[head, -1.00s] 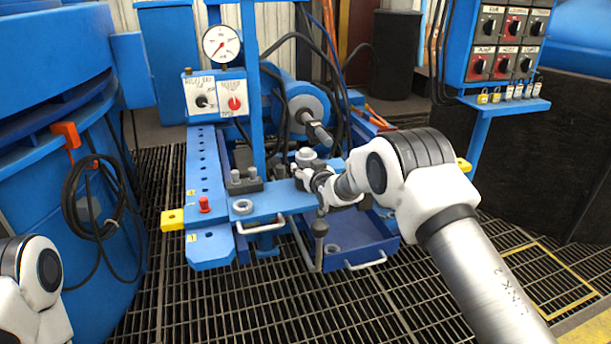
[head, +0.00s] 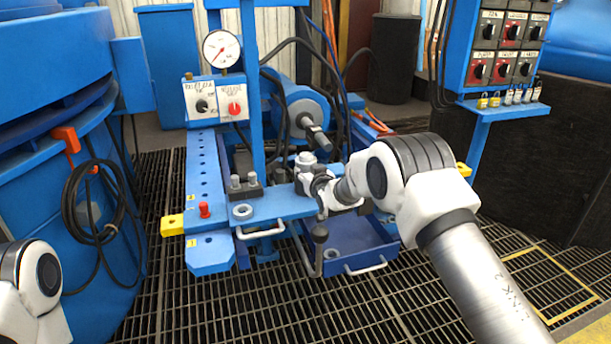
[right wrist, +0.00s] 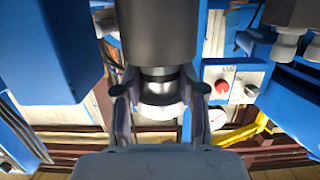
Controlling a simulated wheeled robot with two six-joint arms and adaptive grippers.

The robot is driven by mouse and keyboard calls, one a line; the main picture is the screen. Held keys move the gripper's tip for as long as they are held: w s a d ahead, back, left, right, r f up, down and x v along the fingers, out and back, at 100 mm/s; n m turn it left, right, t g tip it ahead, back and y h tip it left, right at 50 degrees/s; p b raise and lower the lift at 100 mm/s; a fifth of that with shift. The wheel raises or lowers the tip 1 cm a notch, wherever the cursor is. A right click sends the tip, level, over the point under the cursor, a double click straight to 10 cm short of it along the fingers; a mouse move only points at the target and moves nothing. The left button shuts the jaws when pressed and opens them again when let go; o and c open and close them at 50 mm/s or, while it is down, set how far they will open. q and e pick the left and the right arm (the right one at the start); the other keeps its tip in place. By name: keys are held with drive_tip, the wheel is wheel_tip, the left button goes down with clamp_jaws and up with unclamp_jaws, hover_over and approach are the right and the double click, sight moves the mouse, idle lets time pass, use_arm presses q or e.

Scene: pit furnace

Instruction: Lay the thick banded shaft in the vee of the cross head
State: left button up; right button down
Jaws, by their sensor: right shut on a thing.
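My right gripper (head: 310,184) is above the right part of the blue frame's front beam. It is shut on the thick banded shaft (head: 306,160), whose grey upper end shows above the fingers. In the right wrist view, the gripper (right wrist: 160,92) has a finger on each side of the shaft's narrower silver section, and the wide dark section of the shaft (right wrist: 158,30) rises beyond it. The shaft looks upright. I cannot make out the vee of the cross head; the arm and shaft cover part of the frame. My left gripper is out of view.
A dark block with two pins (head: 244,187) and a loose ring (head: 242,211) sit left of the gripper on the beam. A cylinder with a ram (head: 306,105) lies behind. A knobbed lever (head: 319,234) and blue tray (head: 352,238) are in front.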

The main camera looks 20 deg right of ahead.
sight(307, 157)
drive_tip(key=shift+r+p, duration=2.25)
drive_tip(key=shift+r, duration=1.65)
